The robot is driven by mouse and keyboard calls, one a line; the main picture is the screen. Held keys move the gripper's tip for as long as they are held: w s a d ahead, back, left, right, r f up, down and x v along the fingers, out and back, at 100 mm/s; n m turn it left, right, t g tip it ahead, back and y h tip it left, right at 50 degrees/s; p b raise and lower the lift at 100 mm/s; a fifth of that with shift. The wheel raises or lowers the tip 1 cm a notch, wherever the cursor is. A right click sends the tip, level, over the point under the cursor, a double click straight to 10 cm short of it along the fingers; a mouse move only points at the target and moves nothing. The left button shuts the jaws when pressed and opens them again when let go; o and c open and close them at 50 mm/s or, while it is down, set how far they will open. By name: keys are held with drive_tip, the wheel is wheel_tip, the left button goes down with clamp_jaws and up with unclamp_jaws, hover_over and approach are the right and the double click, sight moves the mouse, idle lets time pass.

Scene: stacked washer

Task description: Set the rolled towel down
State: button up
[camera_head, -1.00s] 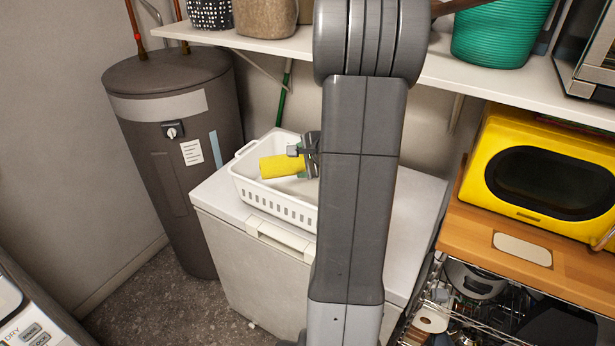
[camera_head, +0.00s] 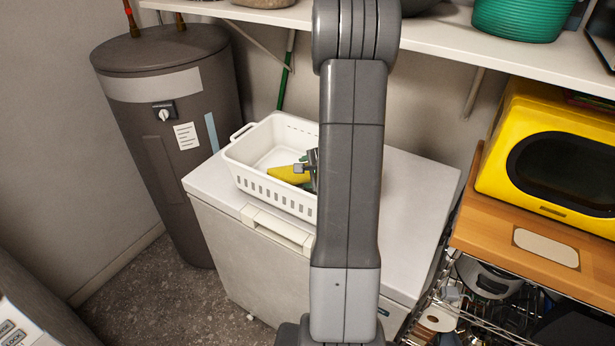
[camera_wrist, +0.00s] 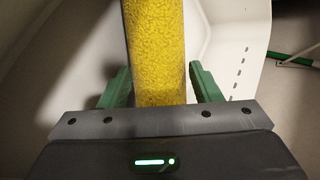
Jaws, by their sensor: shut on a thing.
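The rolled towel (camera_head: 288,174) is yellow and shows inside the white basket (camera_head: 237,166), low and near its front wall. In the wrist view the towel (camera_wrist: 157,50) runs up from between the green fingers. My gripper (camera_head: 308,172) is shut on the towel, its fingers on either side in the wrist view (camera_wrist: 160,88). My arm hides the right part of the basket. I cannot tell whether the towel touches the basket floor. The left part of the basket is empty.
The basket stands on a white chest appliance (camera_head: 420,185). A grey water heater (camera_head: 170,110) stands to the left. A shelf (camera_head: 440,38) runs above and behind. A yellow microwave (camera_head: 555,150) sits on a wooden top (camera_head: 500,229) at the right.

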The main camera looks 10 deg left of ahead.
sight(307, 173)
drive_tip(key=shift+f, duration=0.2)
drive_tip(key=o, duration=0.8)
drive_tip(key=shift+c, duration=0.2)
drive_tip(key=shift+s+d+r, duration=0.15)
drive_tip(key=shift+d+r, duration=0.05)
drive_tip(key=shift+r, duration=0.05)
drive_tip(key=p+v, duration=0.3)
drive_tip(key=v, duration=0.8)
drive_tip(key=shift+s, duration=0.15)
drive_tip(key=shift+d, duration=0.15)
drive_tip(key=b+x, duration=0.2)
drive_tip(key=x, duration=0.5)
drive_tip(key=shift+a+f, duration=0.2)
drive_tip(key=shift+a, duration=0.05)
drive_tip(key=shift+w+a+f, duration=0.35)
drive_tip(key=shift+w, duration=0.2)
